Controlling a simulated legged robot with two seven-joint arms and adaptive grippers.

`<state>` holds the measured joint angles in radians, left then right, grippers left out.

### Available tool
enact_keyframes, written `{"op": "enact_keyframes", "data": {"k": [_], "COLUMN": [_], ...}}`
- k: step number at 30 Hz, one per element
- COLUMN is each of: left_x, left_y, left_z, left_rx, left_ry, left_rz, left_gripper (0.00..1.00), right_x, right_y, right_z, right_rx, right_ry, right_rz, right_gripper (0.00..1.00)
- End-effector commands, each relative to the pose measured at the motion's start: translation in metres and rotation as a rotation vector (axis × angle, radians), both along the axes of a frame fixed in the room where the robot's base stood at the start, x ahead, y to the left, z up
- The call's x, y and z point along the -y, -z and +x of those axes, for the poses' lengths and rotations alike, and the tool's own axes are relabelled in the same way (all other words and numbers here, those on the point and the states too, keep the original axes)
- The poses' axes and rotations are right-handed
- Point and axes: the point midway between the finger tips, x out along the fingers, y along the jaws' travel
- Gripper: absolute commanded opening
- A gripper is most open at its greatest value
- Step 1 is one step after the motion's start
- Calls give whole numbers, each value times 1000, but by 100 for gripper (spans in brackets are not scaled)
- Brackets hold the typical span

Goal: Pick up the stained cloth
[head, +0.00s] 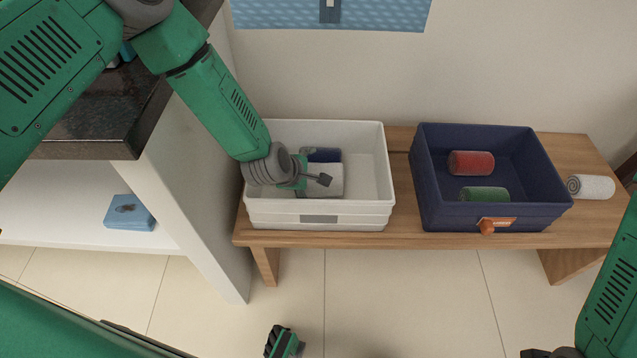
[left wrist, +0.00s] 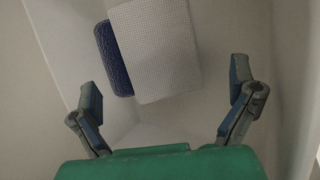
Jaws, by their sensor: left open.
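A folded blue cloth with a dark stain (head: 129,212) lies on the white shelf at the left in the head view. My left gripper (head: 326,179) is far to its right, reaching into the white bin (head: 318,219). It is open above a white towel (head: 325,186) and a dark blue towel (head: 324,155). In the left wrist view the white towel (left wrist: 155,50) and blue towel (left wrist: 114,60) lie beyond the spread, empty fingers (left wrist: 165,105). The stained cloth is not in the wrist view.
A navy bin (head: 437,205) on the wooden bench (head: 400,215) holds a red towel (head: 471,163) and a green towel (head: 484,194). A white roll (head: 591,187) lies right of it. A white upright panel (head: 190,190) separates the shelf from the bench.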

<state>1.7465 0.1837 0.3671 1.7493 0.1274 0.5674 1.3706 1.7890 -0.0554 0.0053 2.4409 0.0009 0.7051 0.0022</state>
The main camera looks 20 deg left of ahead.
Motion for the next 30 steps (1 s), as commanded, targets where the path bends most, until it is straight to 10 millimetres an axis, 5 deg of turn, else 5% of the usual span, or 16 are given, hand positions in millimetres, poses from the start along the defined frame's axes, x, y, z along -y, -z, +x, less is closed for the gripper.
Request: {"op": "enact_keyframes", "data": {"k": [13,24,27,30], "left_x": [7,13,12,12], "left_y": [46,51,52,52], "left_z": [30,37,37,37], "left_rx": [0,-1,-1,0], "left_ry": [0,1,0,1], "left_rz": [-6,-2,-4,-4], "left_gripper": [100,100,65,61], "right_x": [1,1,1,1], "right_y": [22,24,24,24], "right_z": [0,0,0,0], "right_rx": [0,1,1,1], "right_ry": [1,1,1,1], "right_rz": [-1,0,-1,-1], "right_gripper": [0,0,0,0]}}
